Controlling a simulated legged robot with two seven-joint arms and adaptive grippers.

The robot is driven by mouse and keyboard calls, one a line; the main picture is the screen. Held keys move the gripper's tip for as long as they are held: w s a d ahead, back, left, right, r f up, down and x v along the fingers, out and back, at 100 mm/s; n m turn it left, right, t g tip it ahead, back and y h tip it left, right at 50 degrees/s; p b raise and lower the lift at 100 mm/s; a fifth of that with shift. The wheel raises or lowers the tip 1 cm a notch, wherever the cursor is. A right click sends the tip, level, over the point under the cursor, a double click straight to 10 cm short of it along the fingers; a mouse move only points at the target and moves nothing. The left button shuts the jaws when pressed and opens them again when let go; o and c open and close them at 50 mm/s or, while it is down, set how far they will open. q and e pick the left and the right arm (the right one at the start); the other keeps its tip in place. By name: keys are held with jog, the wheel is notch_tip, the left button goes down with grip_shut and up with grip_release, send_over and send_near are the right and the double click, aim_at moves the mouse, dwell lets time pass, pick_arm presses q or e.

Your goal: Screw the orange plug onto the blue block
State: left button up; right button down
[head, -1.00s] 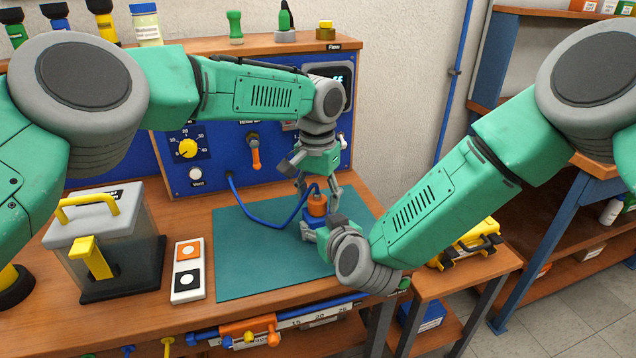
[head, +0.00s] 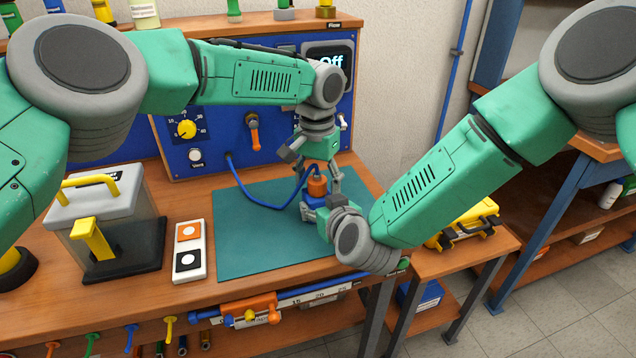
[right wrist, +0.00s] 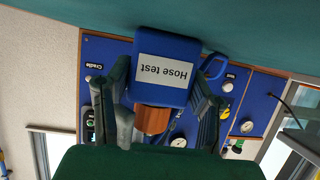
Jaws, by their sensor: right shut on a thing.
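The blue block (right wrist: 162,88), labelled "Hose test", stands on the teal mat (head: 250,248); it also shows in the head view (head: 310,214). My right gripper (right wrist: 166,88) is shut on the block, one finger on each side.
The blue panel (head: 222,171) with knob and display stands behind the mat. The hose (head: 250,203) loops from the panel over the mat. A lidded box (head: 100,205) and a two-button switch plate (head: 190,250) stand at the left. The mat's left part is mostly clear.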

pick_arm(q)
notch_tip(320, 180, up, 12)
jog(key=shift+w, duration=0.15)
dwell(0.6)
pick_arm(e)
jog(key=c, duration=0.6)
grip_release()
jog(key=shift+c, duration=0.2)
pick_arm(q)
jog(key=shift+f, duration=0.1)
pick_arm(e)
jog(key=v, duration=1.1)
jog(key=shift+s+d+r, duration=0.1)
jog(key=shift+s+d, duration=0.15)
jog(key=shift+s, duration=0.1)
